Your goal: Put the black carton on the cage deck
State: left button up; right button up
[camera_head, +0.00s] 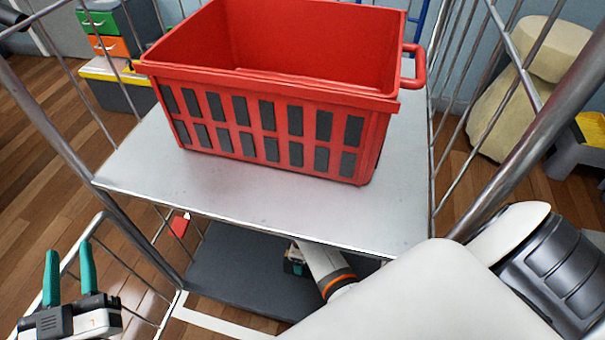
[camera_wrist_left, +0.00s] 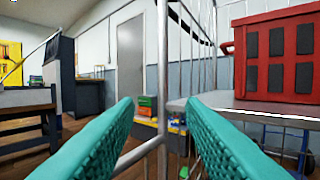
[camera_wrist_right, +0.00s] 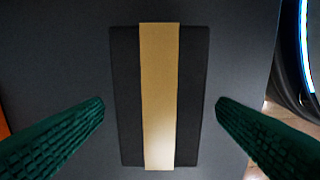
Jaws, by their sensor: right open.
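The black carton (camera_wrist_right: 195,95), with a tan stripe down its middle, lies on a dark grey surface in the right wrist view. This surface looks like the cage's lower deck (camera_head: 235,262), seen under the upper shelf in the head view. My right gripper (camera_wrist_right: 160,103) is open, with one finger on each side of the carton and a visible gap to both. In the head view my right arm reaches under the shelf, and the carton cannot be made out. My left gripper (camera_head: 69,252) is open and empty at the lower left, outside the cage; it also shows in the left wrist view (camera_wrist_left: 160,104).
A red crate (camera_head: 270,125) stands on the light grey upper shelf (camera_head: 260,205), which overhangs the lower deck. Metal cage bars (camera_head: 120,225) rise at both sides. Colored drawers (camera_head: 108,35) stand behind left; a beige sack-like shape (camera_head: 515,105) stands behind right.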

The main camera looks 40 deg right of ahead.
notch_tip(320, 180, up, 4)
jog(key=shift+f+p, duration=0.1)
jog(key=shift+p, duration=0.75)
notch_tip(320, 180, up, 4)
jog(key=shift+f+p, duration=0.25)
jog(key=shift+p, duration=0.55)
pick_arm(q)
jog(key=s+a+f+g+y, duration=0.1)
jog(key=s+f+g, duration=0.1)
jog(key=f+g, duration=0.3)
jog(key=s+a+f+g+y, duration=0.2)
jog(key=s+f+g, duration=0.1)
jog(key=f+g, duration=0.2)
jog(key=shift+s+a+f, duration=0.25)
jog(key=shift+s+f, duration=0.05)
jog(key=shift+f, duration=1.05)
pick_arm(e)
jog(key=shift+r, duration=0.1)
jog(key=shift+d, duration=0.1)
